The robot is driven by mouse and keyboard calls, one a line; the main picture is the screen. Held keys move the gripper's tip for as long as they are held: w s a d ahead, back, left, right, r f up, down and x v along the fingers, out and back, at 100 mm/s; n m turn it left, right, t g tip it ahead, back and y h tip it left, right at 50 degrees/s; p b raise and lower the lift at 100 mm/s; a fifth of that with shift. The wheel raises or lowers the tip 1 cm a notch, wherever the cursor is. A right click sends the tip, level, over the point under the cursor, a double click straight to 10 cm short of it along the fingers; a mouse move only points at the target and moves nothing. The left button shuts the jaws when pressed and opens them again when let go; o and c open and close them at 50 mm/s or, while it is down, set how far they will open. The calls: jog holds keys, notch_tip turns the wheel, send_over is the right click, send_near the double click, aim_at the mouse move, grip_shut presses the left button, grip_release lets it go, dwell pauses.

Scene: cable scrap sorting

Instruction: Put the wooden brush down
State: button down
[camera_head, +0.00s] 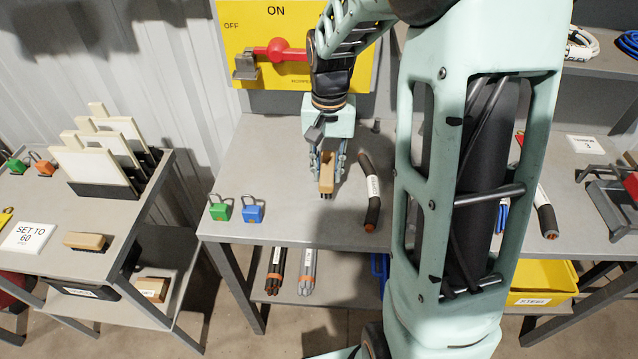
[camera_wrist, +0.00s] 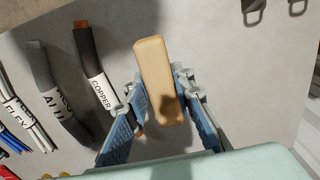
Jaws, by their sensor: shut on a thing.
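My gripper (camera_head: 328,168) is shut on a wooden brush (camera_head: 327,180) over the middle table (camera_head: 290,225). The brush is a tan block with dark bristles pointing down. In the wrist view the brush (camera_wrist: 158,65) lies between the two blue finger pads of my gripper (camera_wrist: 160,92). I cannot tell whether the bristles touch the tabletop or hang just above it. A second wooden brush (camera_head: 86,241) lies on the left table.
Green (camera_head: 220,209) and blue (camera_head: 252,209) padlocks stand left of the brush. A thick black cable (camera_head: 373,205) lies to its right, labelled COPPER in the wrist view (camera_wrist: 97,75). A yellow lever panel (camera_head: 235,30) is behind. The table's front middle is clear.

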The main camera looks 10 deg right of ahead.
jog(key=shift+w+a+f, duration=0.3)
jog(key=shift+a+f, duration=0.3)
jog(key=shift+f, duration=0.2)
jog(key=shift+w+a+f, duration=0.1)
jog(key=shift+f, duration=0.8)
jog(key=shift+w+a+f, duration=0.1)
jog(key=shift+f, duration=0.75)
jog(key=shift+s+f, duration=0.1)
jog(key=c, duration=1.7)
grip_release()
jog(key=shift+o, duration=0.2)
notch_tip(320, 180, up, 12)
jog(key=shift+p, duration=0.4)
